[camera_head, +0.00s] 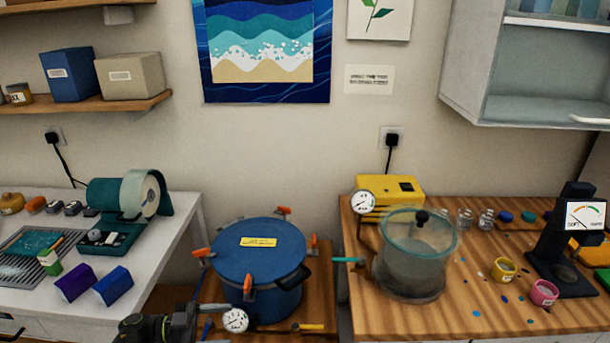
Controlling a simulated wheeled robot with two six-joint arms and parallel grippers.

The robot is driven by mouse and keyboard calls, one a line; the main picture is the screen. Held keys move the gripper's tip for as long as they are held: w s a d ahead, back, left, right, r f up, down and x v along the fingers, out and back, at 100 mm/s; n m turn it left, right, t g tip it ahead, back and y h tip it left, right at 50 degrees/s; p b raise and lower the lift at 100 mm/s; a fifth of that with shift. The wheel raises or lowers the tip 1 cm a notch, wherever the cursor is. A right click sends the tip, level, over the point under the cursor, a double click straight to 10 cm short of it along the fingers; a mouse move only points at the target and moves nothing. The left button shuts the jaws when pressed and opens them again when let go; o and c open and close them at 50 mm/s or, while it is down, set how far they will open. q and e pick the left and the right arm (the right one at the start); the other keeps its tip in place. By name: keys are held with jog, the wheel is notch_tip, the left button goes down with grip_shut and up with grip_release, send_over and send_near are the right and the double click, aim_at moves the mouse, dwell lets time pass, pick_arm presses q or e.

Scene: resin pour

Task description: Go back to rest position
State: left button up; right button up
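A dark mechanical part with a grey end, which looks like my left gripper (184,322), shows at the bottom edge, left of the blue pot's gauge. Its fingers cannot be made out, and whether it holds or touches anything is unclear. My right gripper is not in view. The blue pressure pot (262,262) stands in the gap between the two tables, with its lid on, orange clamps around the rim and a yellow label on top. Its round gauge (235,320) faces forward.
The right wooden table (450,317) holds a clear lidded chamber (412,265), a yellow pump (398,190), small cups and a black dial stand (565,255). The left white table (165,240) holds a teal machine (110,195) and purple and blue boxes. A cabinet hangs upper right.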

pick_arm(q)
jog(key=w+a+r+n+t+y, duration=0.35)
jog(key=a+n+t+y, duration=0.55)
jog(key=t, duration=0.7)
jog(key=s+a+f+n+g+y, duration=0.2)
jog(key=s+a+n+y, duration=0.45)
jog(key=y, duration=0.55)
jog(key=s+d+f+n+g+h, duration=0.15)
jog(key=s+g, duration=0.45)
jog(key=s, duration=0.8)
jog(key=s+d+f+n+g+y, duration=0.1)
jog(key=s+d+g, duration=0.2)
jog(key=s+g, duration=0.75)
jog(key=s+a+f+t+h, duration=0.1)
jog(key=s+f, duration=0.2)
jog(key=f, duration=1)
jog(key=s+f+t, duration=0.1)
jog(key=s+f, duration=0.1)
jog(key=f, duration=1.2)
jog(key=s+d+f, duration=0.1)
jog(key=s+f, duration=1.3)
jog(key=shift+s+g, duration=0.25)
jog(key=shift+g, duration=0.2)
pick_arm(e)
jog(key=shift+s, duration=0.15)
